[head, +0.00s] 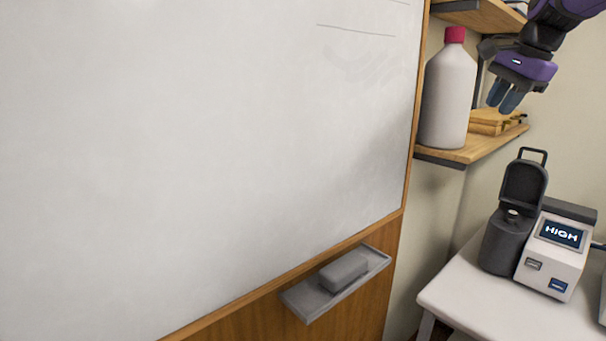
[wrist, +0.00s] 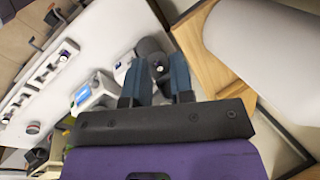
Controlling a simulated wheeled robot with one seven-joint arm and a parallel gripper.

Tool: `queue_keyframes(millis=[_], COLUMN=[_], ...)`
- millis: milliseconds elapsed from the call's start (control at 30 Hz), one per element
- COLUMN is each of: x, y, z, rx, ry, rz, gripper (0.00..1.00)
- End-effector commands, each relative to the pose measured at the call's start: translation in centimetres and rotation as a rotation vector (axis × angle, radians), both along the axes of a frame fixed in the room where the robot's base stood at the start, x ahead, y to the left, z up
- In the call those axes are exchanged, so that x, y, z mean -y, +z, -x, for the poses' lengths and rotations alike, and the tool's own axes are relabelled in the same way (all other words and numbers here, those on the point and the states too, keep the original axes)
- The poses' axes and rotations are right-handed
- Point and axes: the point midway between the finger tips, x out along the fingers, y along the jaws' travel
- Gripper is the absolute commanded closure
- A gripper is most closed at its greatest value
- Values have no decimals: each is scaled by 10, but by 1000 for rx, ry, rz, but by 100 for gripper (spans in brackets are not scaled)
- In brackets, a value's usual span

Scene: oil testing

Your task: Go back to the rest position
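My gripper (head: 508,98) is at the upper right of the head view, pointing down, in front of the wall shelves and to the right of a white bottle (head: 449,95) with a red cap. In the wrist view, the two blue fingers of my gripper (wrist: 155,72) stand apart with nothing held between them. The testing machine (head: 552,258) stands on the white table below, its screen reading "HIGH". Its dark chamber (head: 505,243) has the lid raised. The machine also shows beyond the fingers in the wrist view (wrist: 95,92).
The lower wooden shelf (head: 470,150) holds the bottle and a wooden item (head: 496,122), close to my gripper. A whiteboard (head: 200,150) fills the left, with an eraser (head: 344,271) on its tray (head: 307,301). The white table (head: 480,310) is clear at its front.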

Motion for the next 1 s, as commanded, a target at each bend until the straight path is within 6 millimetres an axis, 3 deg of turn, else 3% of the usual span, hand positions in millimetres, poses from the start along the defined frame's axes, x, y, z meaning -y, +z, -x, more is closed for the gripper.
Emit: queue_keyframes(millis=[100,300,467,700,833,1000], x=[-28,-59,-76,-89,-92,-92], y=[-3,-20,-41,-85,-109,-127], z=[42,110,165,241,271,291], rx=[30,78,117,175,201,221], ry=[137,370,559,843,968,1061], rz=[91,235,344,496,559,604], gripper=[78,78,78,78,78,78])
